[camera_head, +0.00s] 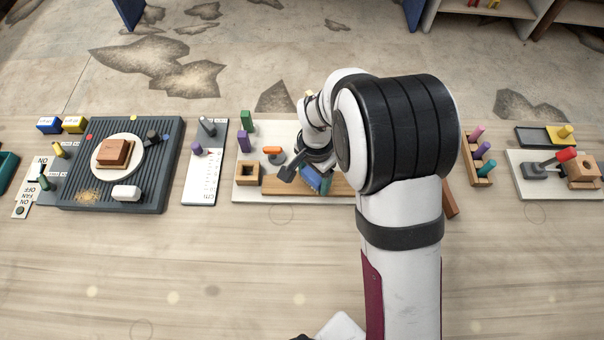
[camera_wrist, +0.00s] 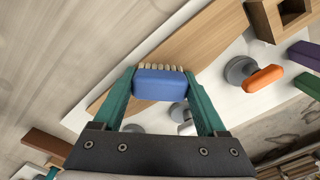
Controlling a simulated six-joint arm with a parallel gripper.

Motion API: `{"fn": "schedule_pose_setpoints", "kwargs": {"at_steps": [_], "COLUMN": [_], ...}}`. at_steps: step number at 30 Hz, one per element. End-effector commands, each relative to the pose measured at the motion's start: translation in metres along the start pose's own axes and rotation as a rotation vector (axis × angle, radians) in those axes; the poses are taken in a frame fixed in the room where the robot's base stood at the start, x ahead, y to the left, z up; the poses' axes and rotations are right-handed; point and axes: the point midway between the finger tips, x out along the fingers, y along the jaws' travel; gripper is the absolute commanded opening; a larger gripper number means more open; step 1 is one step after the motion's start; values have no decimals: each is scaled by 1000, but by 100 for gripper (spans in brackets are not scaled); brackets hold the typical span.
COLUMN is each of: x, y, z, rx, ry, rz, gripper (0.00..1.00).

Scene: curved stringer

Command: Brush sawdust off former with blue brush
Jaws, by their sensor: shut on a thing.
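My gripper (camera_wrist: 160,82) has teal fingers shut on the blue brush (camera_wrist: 158,87), one finger on each side. The brush's pale bristles point away from my gripper, over a tan curved wooden board that looks like the former (camera_wrist: 208,42). I cannot tell whether the bristles touch it. In the head view the brush (camera_head: 313,178) shows just below my wrist, over the wooden board (camera_head: 285,186) on a white panel; my arm hides the board's right part. No sawdust shows clearly on the visible wood. A patch of sawdust (camera_head: 88,196) lies on the grey ribbed mat at left.
A square wooden box (camera_head: 247,173), an orange-topped knob (camera_head: 272,151) and green and purple blocks (camera_head: 246,121) stand left of my gripper. The ribbed mat (camera_head: 165,160) holds a brown block (camera_head: 114,152) on a white disc. The table front is clear.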

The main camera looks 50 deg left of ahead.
Motion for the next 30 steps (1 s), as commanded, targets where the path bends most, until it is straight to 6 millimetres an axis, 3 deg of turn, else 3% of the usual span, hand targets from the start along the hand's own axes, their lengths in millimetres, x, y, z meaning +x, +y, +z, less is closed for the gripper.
{"fn": "schedule_pose_setpoints", "kwargs": {"at_steps": [26, 30], "x": [0, 0], "y": [56, 48], "z": [-56, -48], "rx": [2, -1], "ry": [-1, -1], "rz": [1, 1], "gripper": [14, 14]}}
